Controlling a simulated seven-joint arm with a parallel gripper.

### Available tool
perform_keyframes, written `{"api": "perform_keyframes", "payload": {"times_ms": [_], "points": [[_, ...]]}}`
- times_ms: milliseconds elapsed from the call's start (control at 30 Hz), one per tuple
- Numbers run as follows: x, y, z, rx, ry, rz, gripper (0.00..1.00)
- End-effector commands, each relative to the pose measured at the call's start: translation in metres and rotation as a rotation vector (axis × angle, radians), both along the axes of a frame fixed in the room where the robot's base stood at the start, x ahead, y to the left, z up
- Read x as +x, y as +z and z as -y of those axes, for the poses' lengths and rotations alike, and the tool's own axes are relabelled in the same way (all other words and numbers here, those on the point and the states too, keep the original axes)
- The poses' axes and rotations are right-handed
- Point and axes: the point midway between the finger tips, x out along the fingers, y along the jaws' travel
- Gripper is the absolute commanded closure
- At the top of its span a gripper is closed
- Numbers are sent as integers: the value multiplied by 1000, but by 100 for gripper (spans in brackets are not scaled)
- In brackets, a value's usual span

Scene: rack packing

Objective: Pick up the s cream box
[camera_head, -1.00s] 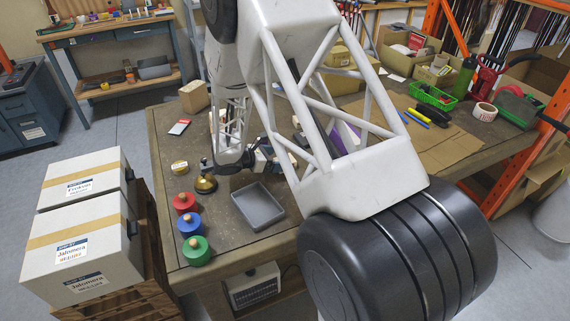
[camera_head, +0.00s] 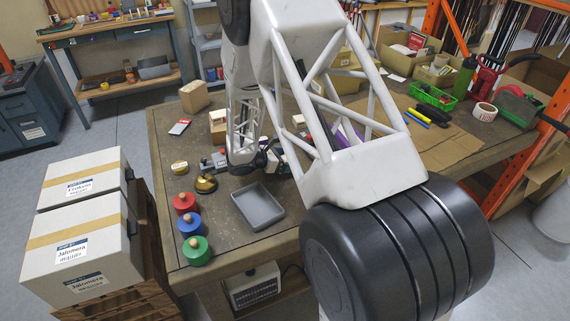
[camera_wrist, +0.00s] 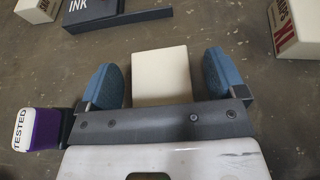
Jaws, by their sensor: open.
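My gripper (camera_wrist: 158,76) is open in the wrist view, with one blue pad on each side of a plain cream box (camera_wrist: 162,72). There is a gap between the box and each pad, and its near end is hidden by the gripper's bar. I see no size letter on its visible faces, so I cannot tell if it is the s box. In the head view my arm hides most of the gripper's surroundings.
A dark INK box (camera_wrist: 116,20) lies beyond the left pad, and a purple and white TESTED item (camera_wrist: 40,130) is close to the gripper's left. In the head view a grey tray (camera_head: 262,222) and red, blue and green (camera_head: 195,250) knobbed cylinders stand on the table's near left.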

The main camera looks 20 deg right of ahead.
Motion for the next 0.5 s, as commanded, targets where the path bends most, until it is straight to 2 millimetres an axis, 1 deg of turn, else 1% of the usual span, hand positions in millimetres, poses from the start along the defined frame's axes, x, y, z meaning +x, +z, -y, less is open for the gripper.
{"api": "perform_keyframes", "payload": {"times_ms": [67, 167, 433, 500], "points": [[0, 0, 0, 0, 0, 0, 11], [0, 0, 0, 0, 0, 0, 24], [0, 0, 0, 0, 0, 0, 66], [0, 0, 0, 0, 0, 0, 66]]}}
